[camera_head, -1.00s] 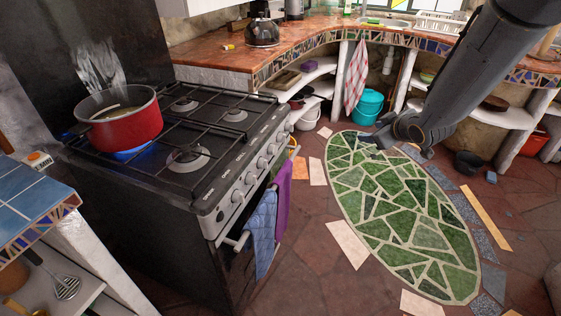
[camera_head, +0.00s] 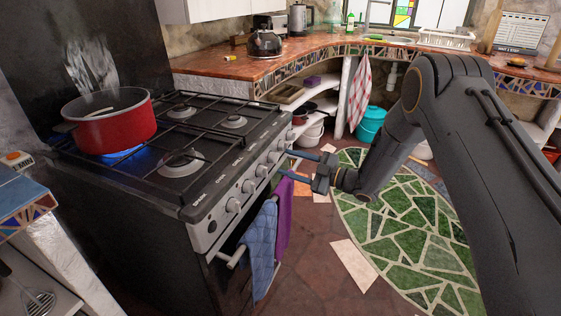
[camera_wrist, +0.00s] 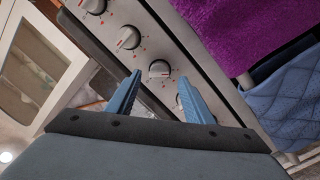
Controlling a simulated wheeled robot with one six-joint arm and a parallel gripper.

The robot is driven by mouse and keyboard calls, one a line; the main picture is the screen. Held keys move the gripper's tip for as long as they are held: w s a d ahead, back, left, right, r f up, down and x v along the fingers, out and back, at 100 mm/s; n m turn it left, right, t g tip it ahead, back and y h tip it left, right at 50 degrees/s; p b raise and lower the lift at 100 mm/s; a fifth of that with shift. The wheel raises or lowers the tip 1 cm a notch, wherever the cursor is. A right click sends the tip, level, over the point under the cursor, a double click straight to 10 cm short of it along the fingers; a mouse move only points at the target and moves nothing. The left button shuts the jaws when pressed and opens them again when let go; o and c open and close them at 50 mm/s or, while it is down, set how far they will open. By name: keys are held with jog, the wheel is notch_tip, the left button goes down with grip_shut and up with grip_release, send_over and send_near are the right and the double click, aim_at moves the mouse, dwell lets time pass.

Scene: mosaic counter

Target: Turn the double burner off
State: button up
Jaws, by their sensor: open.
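The stove (camera_head: 120,205) stands at the left with a black top, grates and a silver front panel holding a row of several knobs (camera_head: 262,170). A blue flame (camera_head: 124,153) burns under a red pot (camera_head: 115,118); the other visible burners show no flame. Which burner is the double one I cannot tell. My gripper (camera_head: 287,163) is open and empty, its blue fingers pointing at the knob row. In the wrist view, one knob (camera_wrist: 159,69) appears between my fingertips (camera_wrist: 161,80), with no clear contact.
A blue towel (camera_head: 259,245) and a purple towel (camera_head: 284,212) hang on the oven rail below the knobs. A mosaic counter (camera_head: 215,65) with a kettle (camera_head: 265,43) curves behind. A green oval mosaic (camera_head: 410,240) lies on the open floor.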

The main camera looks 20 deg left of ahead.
aim_at(274, 158)
jog(key=shift+w+a, duration=0.2)
jog(key=shift+a, duration=0.75)
jog(key=shift+w+a, duration=0.15)
jog(key=shift+a, duration=0.8)
jog(key=c, duration=1)
jog(key=shift+m, duration=0.4)
jog(key=shift+w+r+m+g+b, duration=0.1)
jog(key=shift+m+g+b, duration=0.4)
jog(key=shift+m, duration=3.7)
jog(key=shift+s+f+m+g+b, duration=0.1)
jog(key=shift+m+g+b, duration=0.4)
jog(key=shift+m, duration=3.7)
jog(key=shift+w+r+m+g+b, duration=0.15)
jog(key=shift+m+b, duration=0.55)
jog(key=shift+m, duration=3.5)
